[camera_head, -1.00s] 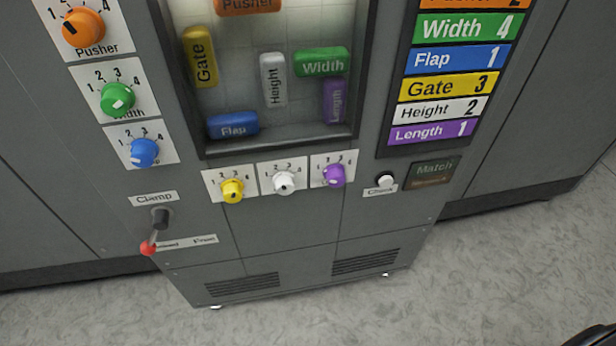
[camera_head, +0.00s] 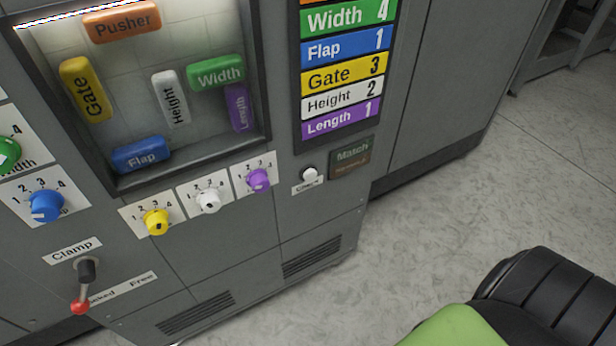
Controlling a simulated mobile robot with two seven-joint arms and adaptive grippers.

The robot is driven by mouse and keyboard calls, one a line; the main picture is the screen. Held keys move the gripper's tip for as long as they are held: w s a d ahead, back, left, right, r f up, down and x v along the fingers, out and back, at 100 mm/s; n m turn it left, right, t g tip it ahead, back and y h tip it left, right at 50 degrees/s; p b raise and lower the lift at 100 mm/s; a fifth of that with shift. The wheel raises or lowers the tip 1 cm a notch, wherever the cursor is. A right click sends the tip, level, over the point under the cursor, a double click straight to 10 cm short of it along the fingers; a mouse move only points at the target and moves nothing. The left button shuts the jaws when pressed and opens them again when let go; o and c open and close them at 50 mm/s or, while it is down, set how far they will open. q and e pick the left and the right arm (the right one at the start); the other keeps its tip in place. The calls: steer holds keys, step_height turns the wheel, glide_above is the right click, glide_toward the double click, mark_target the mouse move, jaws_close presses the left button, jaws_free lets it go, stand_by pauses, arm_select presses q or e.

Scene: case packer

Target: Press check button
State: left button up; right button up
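The check button (camera_head: 309,174) is a small white round knob on the grey machine front, with a white "Check" label (camera_head: 307,188) just below it. It sits left of the dark Match display (camera_head: 352,153) and right of the purple dial (camera_head: 258,180). Nothing touches the button. No gripper fingers show in the view. A green and black part of my own arm shows at the lower right, well apart from the button.
Yellow (camera_head: 156,222) and white (camera_head: 208,201) dials sit left of the purple one. A clamp lever (camera_head: 83,287) with a red knob sticks out at lower left. A colored settings list (camera_head: 343,75) is above. Open floor (camera_head: 420,235) lies to the right.

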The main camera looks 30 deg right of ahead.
stand_by(0.4)
jaws_close()
stand_by(1.1)
